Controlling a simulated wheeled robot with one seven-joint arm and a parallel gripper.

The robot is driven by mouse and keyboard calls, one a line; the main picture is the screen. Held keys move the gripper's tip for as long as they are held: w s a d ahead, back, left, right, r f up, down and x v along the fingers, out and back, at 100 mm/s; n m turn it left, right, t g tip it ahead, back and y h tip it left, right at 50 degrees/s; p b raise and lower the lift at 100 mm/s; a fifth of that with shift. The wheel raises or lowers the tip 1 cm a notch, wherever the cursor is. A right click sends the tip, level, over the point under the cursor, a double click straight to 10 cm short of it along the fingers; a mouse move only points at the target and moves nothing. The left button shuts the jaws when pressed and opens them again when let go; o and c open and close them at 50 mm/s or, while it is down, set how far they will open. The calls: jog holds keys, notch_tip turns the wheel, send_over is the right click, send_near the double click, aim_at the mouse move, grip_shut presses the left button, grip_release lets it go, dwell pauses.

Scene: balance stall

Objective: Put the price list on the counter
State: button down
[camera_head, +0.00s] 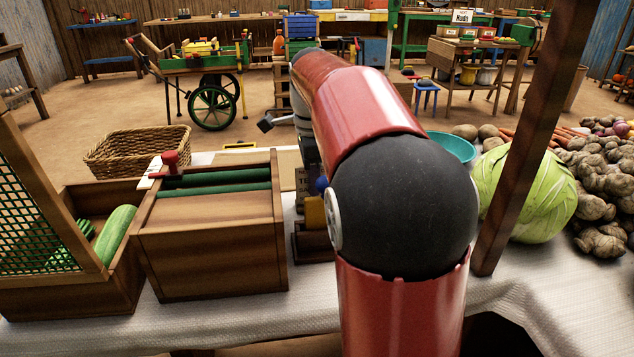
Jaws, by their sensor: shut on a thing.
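My red arm reaches forward over the counter and hides much of the middle. Its dark grey end points down behind the red link, and my gripper (310,164) shows only as a narrow strip there; the fingertips are mostly hidden. A small tan card with dark lettering, which looks like the price list (307,183), shows just below it, partly covered by the arm. My gripper appears shut on this card. The counter (235,322) has a pale cloth over it. I cannot tell whether the card touches anything below.
A wooden box with green rollers (208,240) and a mesh-lidded crate (70,295) stand left. A wicker basket (135,152) is behind. A blue knob and brass part sit beside the card.

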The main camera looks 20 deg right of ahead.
jog(key=shift+f, duration=0.2)
jog(key=c, duration=1.6)
grip_release()
jog(key=shift+o, duration=0.2)
